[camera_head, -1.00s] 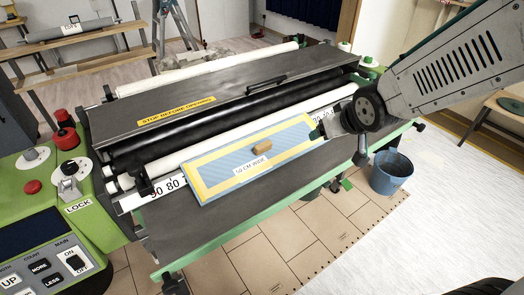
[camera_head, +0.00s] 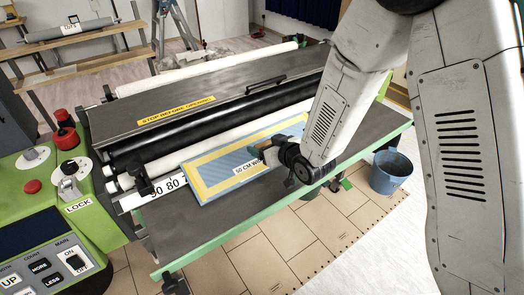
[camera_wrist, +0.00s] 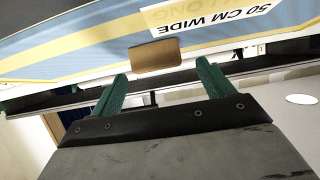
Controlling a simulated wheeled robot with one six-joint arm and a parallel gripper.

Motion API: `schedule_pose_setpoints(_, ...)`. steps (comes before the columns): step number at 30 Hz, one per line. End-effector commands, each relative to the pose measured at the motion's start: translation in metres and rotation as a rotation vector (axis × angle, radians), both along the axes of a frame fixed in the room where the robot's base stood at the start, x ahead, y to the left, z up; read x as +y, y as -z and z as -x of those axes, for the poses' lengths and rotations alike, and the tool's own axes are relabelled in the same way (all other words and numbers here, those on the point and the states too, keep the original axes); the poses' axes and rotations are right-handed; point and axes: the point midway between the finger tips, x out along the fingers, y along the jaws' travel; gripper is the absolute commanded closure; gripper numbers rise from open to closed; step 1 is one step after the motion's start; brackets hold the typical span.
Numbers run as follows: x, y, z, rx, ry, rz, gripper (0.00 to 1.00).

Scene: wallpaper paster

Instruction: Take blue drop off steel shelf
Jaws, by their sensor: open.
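The blue drop looks like a flat blue panel (camera_head: 207,178) with a yellow inner border, a "50 CM WIDE" label and a small wooden block as handle. It lies on the dark grey steel shelf (camera_head: 190,231) at the machine's front. In the wrist view the panel (camera_wrist: 70,42) fills the top, and its block (camera_wrist: 156,56) sits between and just beyond the fingertips. My gripper (camera_wrist: 163,70) has green fingers, open and empty, apart from the block. In the head view my gripper (camera_head: 264,152) is over the panel's right part and hides the block.
White and black rollers (camera_head: 200,142) run behind the panel, next to a number scale (camera_head: 160,188). A green control console (camera_head: 50,190) stands at the left. A blue bucket (camera_head: 391,173) stands on the floor at the right. The shelf front is clear.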

Motion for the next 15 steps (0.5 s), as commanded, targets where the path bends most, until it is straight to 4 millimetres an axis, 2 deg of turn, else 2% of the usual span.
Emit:
schedule_pose_setpoints(6, 0.013, 0.013, -0.023, 0.001, 0.0, 0.001, 0.2)
schedule_pose_setpoints(14, 0.016, 0.015, -0.026, 0.001, 0.0, 0.001, 0.2)
schedule_pose_setpoints(15, 0.016, 0.015, -0.026, 0.001, 0.0, 0.001, 0.23)
